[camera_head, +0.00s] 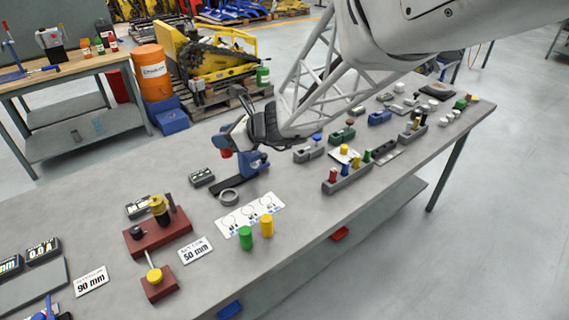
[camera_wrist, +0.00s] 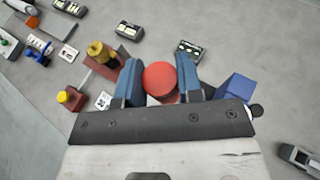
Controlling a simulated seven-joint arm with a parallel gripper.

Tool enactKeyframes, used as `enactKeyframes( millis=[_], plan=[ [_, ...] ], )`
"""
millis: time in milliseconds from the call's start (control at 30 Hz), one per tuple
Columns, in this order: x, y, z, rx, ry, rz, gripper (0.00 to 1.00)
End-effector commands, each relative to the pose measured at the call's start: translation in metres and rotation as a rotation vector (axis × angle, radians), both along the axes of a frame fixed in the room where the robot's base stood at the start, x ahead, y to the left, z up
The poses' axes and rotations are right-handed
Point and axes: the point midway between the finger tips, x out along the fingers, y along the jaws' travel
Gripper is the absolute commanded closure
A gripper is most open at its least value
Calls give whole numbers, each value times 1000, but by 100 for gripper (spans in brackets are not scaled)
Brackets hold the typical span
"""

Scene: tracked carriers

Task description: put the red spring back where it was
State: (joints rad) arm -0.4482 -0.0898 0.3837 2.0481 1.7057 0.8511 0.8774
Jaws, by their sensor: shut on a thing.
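My gripper (camera_head: 232,142) is above the table, shut on the red spring (camera_head: 226,154). In the wrist view the red spring (camera_wrist: 160,78) shows as a round red end between the two blue fingers of my gripper (camera_wrist: 158,82). The rest of it is hidden behind its end. In the head view it hangs in the air left of a blue stand (camera_head: 252,161) on a black base. A green cylinder (camera_head: 246,238) and a yellow cylinder (camera_head: 266,225) stand upright at the near edge of a white card (camera_head: 237,218) with printed outlines.
A dark red fixture (camera_head: 160,236) with a brass knob stands left of the card, with a "50 mm" sign (camera_head: 195,250) beside it. A grey rack (camera_head: 347,180) with coloured pegs stands right.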

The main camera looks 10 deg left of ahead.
Motion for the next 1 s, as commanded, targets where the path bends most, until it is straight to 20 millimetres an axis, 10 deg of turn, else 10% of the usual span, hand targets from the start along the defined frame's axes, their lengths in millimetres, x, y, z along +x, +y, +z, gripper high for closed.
enactKeyframes(
  millis=[1000],
  plan=[
    [-158, -208, -108, -8, 4, -10, 95]
  ],
)
